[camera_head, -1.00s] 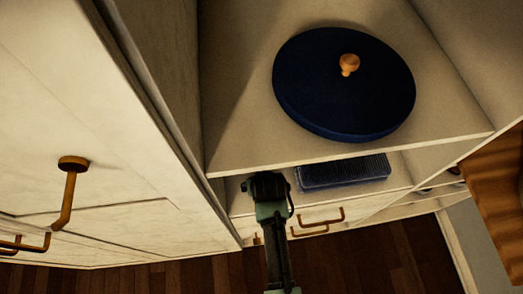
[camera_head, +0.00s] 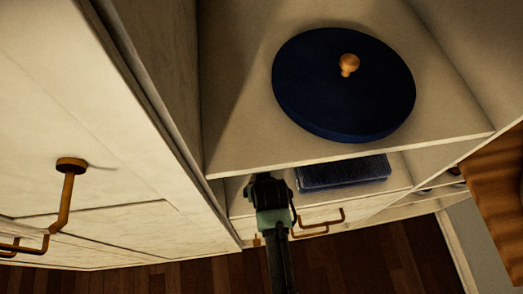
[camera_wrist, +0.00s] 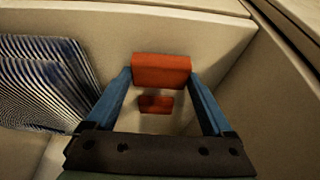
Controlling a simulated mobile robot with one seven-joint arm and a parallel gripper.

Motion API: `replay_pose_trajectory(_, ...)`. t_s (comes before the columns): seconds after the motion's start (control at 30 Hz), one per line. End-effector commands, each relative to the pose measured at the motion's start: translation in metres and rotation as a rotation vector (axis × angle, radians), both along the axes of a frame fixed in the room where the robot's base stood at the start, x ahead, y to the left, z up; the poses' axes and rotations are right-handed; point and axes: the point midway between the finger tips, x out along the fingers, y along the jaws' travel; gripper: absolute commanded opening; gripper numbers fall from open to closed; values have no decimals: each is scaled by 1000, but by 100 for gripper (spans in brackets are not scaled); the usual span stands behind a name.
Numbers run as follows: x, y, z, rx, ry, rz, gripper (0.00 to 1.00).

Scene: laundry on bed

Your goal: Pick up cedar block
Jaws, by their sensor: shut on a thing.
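An orange-red block (camera_wrist: 161,70), which I take to be the cedar block, is between the fingertips of my gripper (camera_wrist: 161,76) in the wrist view. The blue fingers press on its left and right ends. A smaller red piece (camera_wrist: 156,103) shows below it between the fingers; I cannot tell whether it is a separate thing. In the head view my gripper (camera_head: 266,188) reaches into the lower shelf compartment from the front. The block is hidden there.
A blue ribbed folded item (camera_head: 345,172) lies on the lower shelf just right of my gripper; it also shows in the wrist view (camera_wrist: 45,85). A dark blue round lid (camera_head: 343,95) with a wooden knob sits on the shelf above. A cabinet door (camera_head: 70,140) stands at left.

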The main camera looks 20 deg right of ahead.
Motion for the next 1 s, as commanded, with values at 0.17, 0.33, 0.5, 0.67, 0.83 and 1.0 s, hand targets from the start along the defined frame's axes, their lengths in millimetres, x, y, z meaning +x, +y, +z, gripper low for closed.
replay_pose_trajectory(0.17, -38, 11, -1, 1, 2, 2, 34)
replay_pose_trajectory(0.33, -75, 22, -2, 1, 2, 1, 34)
replay_pose_trajectory(0.5, -109, 32, -1, 0, 2, 1, 34)
replay_pose_trajectory(0.67, -134, 39, -1, 1, 1, 0, 34)
replay_pose_trajectory(0.83, -150, 44, 0, 1, 0, 0, 34)
replay_pose_trajectory(1.0, -156, 45, 1, 0, -2, 0, 34)
